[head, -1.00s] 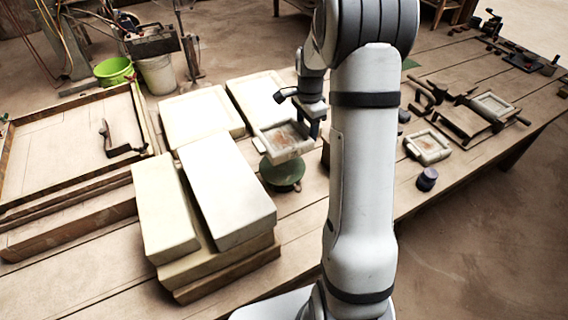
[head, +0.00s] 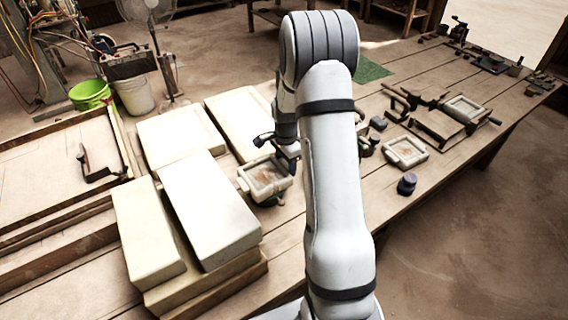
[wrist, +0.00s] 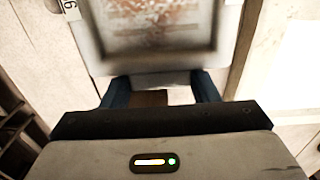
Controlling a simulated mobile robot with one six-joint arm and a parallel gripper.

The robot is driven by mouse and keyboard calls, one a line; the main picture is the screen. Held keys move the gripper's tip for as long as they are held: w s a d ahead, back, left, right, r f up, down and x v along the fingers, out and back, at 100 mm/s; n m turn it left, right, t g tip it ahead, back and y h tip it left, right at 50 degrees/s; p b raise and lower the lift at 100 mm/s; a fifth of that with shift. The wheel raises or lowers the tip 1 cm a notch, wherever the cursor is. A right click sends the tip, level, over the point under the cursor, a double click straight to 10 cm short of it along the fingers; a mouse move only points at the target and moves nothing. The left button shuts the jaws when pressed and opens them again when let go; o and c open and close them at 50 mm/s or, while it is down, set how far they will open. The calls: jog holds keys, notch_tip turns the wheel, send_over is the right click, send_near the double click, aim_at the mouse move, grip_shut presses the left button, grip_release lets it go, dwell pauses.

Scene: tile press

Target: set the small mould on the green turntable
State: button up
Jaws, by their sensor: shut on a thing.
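The small mould (head: 264,177), a pale square frame with a reddish-brown inside, is in my gripper (head: 286,160). My gripper is shut on its near edge; in the wrist view the blue fingers (wrist: 160,92) meet that edge and the mould (wrist: 155,62) fills the top. The green turntable (head: 272,201) is mostly hidden under the mould in the head view; only a dark part of its rim shows. The mould looks about level and right over the turntable, very low. I cannot tell whether they touch.
Large pale slabs (head: 210,207) are stacked left of the turntable, with flat pale moulds (head: 180,138) behind. Right of my arm are another small mould (head: 405,152), a dark purple jar (head: 407,184) and a press (head: 440,122). The front right tabletop is clear.

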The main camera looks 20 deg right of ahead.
jog(key=shift+f, duration=0.15)
jog(key=o, duration=1.4)
jog(key=shift+o, duration=0.2)
notch_tip(320, 180, up, 12)
jog(key=s+a+r+n+t, duration=0.1)
jog(key=s+a+r+n, duration=0.6)
jog(key=s+r, duration=0.3)
jog(key=s+a+n, duration=0.2)
jog(key=s+n, duration=0.2)
jog(key=s, duration=0.4)
jog(key=s+a+n+t, duration=0.1)
jog(key=s+a+n, duration=0.2)
jog(key=s, duration=0.5)
jog(key=shift+n+t, duration=0.3)
jog(key=shift+n, duration=0.6)
